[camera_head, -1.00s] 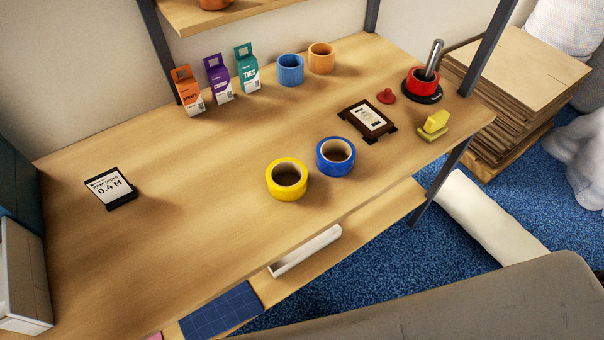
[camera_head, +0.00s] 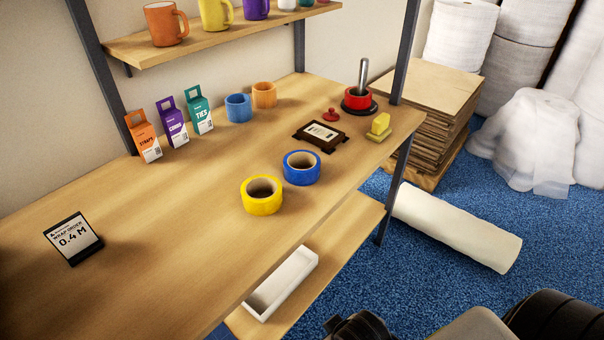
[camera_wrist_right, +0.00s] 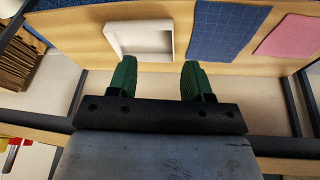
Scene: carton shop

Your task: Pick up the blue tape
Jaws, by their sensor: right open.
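The blue tape (camera_head: 301,168) is a thick roll lying flat on the wooden table (camera_head: 190,215), near its front edge. A yellow tape roll (camera_head: 262,195) lies flat just to its left and nearer to me. In the right wrist view my right gripper (camera_wrist_right: 155,78) is open and empty, its two green fingers apart. That view faces the lower shelf and a white tray, and the blue tape is not in it. A dark part of my arm shows at the bottom of the head view. My left gripper is not in view.
The white tray (camera_head: 282,284) sits on the lower shelf, with a blue grid mat (camera_wrist_right: 228,30) and a pink sheet (camera_wrist_right: 290,36) beside it. A dark framed card (camera_head: 319,136), a yellow block (camera_head: 379,127) and small cartons (camera_head: 171,122) stand on the table. A white roll (camera_head: 455,228) lies on the carpet.

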